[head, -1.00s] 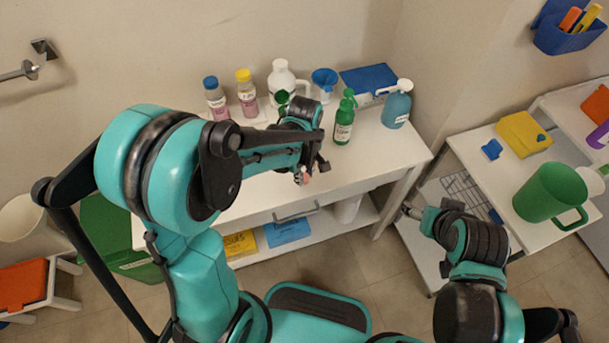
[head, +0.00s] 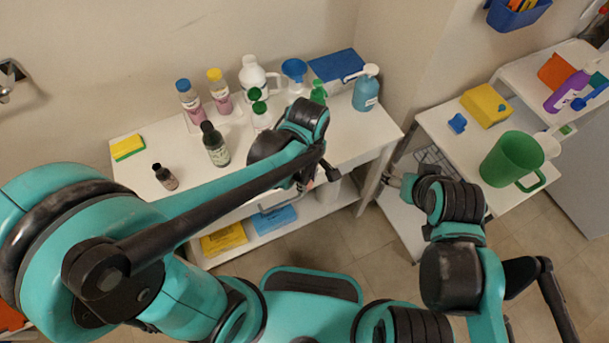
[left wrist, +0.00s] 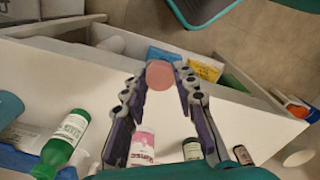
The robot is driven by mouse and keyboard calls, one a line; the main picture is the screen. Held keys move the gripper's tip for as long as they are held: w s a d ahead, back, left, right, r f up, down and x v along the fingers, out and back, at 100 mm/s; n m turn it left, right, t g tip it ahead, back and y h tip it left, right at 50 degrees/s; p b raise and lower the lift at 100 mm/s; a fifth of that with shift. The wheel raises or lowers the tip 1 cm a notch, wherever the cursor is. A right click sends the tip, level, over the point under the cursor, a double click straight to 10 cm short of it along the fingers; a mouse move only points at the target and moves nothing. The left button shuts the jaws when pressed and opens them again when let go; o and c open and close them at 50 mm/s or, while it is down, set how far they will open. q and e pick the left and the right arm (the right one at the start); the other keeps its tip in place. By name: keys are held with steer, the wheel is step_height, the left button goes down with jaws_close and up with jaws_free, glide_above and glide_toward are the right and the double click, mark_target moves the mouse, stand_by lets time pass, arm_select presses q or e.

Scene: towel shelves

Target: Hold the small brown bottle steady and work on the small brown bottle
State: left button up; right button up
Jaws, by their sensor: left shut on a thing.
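A larger dark bottle (head: 215,148) and a yellow-green sponge (head: 127,147) stand near the small bottle. A green jug (head: 512,158) is on the right cart. The table's front left is clear.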

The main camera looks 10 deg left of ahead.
arm_select(q)
steer(key=w+a+f+m, duration=0.1)
steer(key=w+a+m, duration=0.2)
steer(key=a+m, duration=0.1)
steer(key=w+a+f+m, duration=0.2)
steer(key=w+a+m, duration=0.1)
steer(key=a+m, duration=0.1)
steer(key=w+a+f+m, duration=0.2)
steer(key=w+a+m, duration=0.2)
steer(key=a, duration=0.1)
steer(key=shift+f+m, duration=0.25)
steer(key=shift+m, duration=0.15)
steer(key=shift+d, duration=0.1)
